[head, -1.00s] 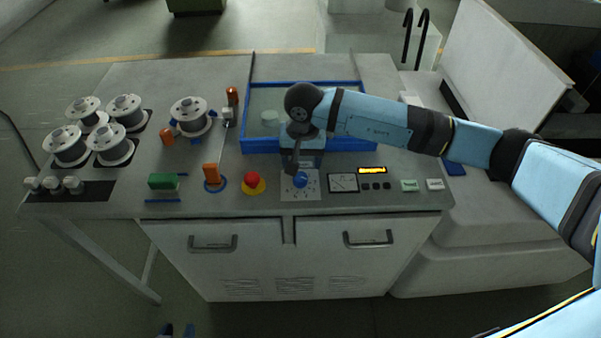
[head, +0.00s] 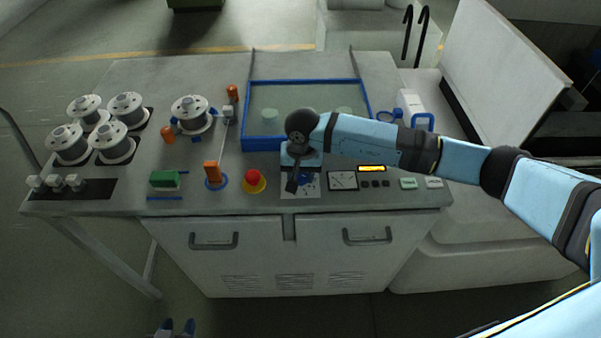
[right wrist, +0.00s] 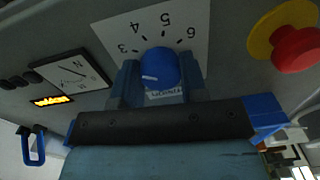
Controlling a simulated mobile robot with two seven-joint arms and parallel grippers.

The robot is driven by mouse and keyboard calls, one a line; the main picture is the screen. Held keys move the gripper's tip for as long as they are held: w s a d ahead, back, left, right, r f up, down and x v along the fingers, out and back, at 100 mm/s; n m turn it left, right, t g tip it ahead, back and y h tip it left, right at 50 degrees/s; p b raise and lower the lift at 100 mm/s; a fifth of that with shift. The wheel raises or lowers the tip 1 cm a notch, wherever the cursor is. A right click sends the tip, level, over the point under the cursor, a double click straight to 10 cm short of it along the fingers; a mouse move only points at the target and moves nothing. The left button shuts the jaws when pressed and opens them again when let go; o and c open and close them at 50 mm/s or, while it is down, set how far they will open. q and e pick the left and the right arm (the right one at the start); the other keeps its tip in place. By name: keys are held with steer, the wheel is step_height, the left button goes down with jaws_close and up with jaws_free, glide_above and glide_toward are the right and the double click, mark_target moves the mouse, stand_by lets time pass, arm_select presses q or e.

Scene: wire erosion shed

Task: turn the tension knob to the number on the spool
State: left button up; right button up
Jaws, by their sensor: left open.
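The blue tension knob (right wrist: 160,68) sits on a white dial plate (right wrist: 150,30) with 3, 4, 5 and 6 readable, upside down, in the right wrist view. Its white mark points left, below the 3; lower numbers are hidden. My right gripper (right wrist: 160,82) has one finger on each side of the knob; whether they press on it I cannot tell. In the head view this gripper (head: 293,184) covers most of the knob. A grey-white spool (head: 191,112) stands alone on the panel; no number is readable on it. My left gripper (head: 176,327) is open and empty, low before the cabinet.
A red stop button (head: 253,178) and an orange switch (head: 212,173) stand left of the dial. A meter (head: 342,181) and lit display (head: 371,168) are right. Several spools stand far left. A blue-rimmed tank (head: 246,125) lies behind. The floor in front is clear.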

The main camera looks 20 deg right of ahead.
arm_select(q)
steer(key=shift+f, duration=0.15)
arm_select(e)
steer(key=m+b, duration=0.3)
steer(key=shift+f, duration=0.15)
steer(key=m+b, duration=0.3)
steer(key=m, duration=0.2)
steer(key=shift+m+b, duration=0.6)
steer(key=shift+m, duration=0.2)
steer(key=m+b, duration=0.2)
steer(key=m, duration=0.2)
steer(key=shift+m+b, duration=0.3)
steer(key=shift+m, duration=0.5)
arm_select(q)
step_height(320, 180, down, 8)
steer(key=shift+w+d+f+n, duration=0.15)
steer(key=shift+w+f+n, duration=0.05)
steer(key=shift+n, duration=0.1)
steer(key=shift+w+r, duration=0.1)
arm_select(e)
steer(key=shift+m, duration=0.4)
steer(key=shift+r, duration=0.2)
